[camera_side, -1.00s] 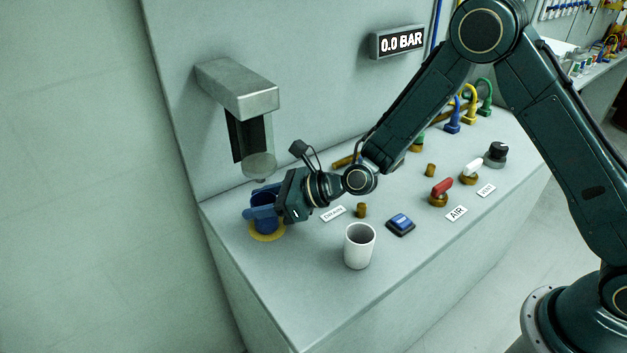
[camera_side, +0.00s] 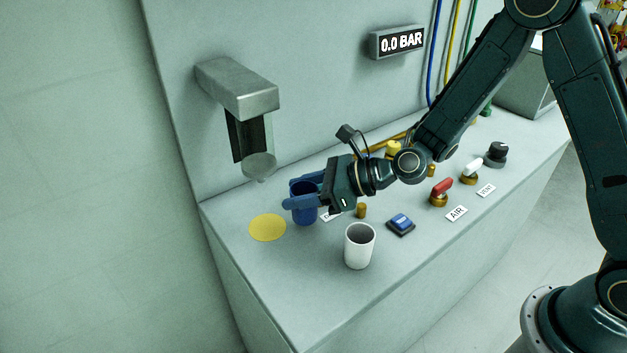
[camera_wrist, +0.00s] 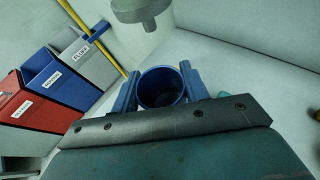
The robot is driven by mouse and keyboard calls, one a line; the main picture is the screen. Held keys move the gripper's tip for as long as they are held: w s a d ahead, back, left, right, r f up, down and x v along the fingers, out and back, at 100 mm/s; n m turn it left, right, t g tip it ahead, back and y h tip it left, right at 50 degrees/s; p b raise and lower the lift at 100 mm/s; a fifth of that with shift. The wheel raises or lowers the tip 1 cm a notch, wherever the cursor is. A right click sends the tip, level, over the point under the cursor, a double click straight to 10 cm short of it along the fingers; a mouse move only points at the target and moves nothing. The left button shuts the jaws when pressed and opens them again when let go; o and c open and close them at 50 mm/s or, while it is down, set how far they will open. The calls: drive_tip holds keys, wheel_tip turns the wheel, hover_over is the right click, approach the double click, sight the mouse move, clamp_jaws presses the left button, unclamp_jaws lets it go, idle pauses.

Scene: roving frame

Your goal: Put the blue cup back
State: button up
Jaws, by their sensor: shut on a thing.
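The blue cup (camera_side: 304,211) is upright between the two blue fingers of my gripper (camera_side: 304,190), just right of the yellow disc (camera_side: 267,228) on the bench. My gripper is shut on the cup. I cannot tell whether the cup's base touches the bench. In the wrist view the blue cup (camera_wrist: 161,88) shows its open top between the fingers of my gripper (camera_wrist: 158,80). The yellow disc is bare in the side view.
A white cup (camera_side: 359,246) stands in front of my gripper. A blue button (camera_side: 400,224), a red-handled valve (camera_side: 439,192) and a brass peg (camera_side: 361,211) are to the right. A grey dispenser (camera_side: 240,88) overhangs the left. Bins (camera_wrist: 45,100) show in the wrist view.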

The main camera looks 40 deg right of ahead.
wheel_tip(320, 180, up, 11)
idle(0.5)
drive_tip(key=shift+s+a, duration=0.1)
idle(0.6)
drive_tip(key=shift+s+a+f+n+g, duration=0.3)
drive_tip(key=shift+s+f+n, duration=0.05)
drive_tip(key=shift+f+n, duration=0.1)
drive_tip(key=s+a+f+n+g+y, duration=0.1)
drive_tip(key=s+a+f+n+g, duration=0.1)
drive_tip(key=s+a+n+g, duration=0.2)
drive_tip(key=s+a+f+n+g+y, duration=0.1)
drive_tip(key=s+a+f+n+g, duration=0.2)
drive_tip(key=s+n+g, duration=0.3)
drive_tip(key=shift+a+f+n+g+y, duration=0.5)
drive_tip(key=shift+n+g, duration=0.85)
drive_tip(key=shift+g, duration=0.75)
drive_tip(key=shift+s+a+r, duration=0.1)
drive_tip(key=shift+r, duration=0.05)
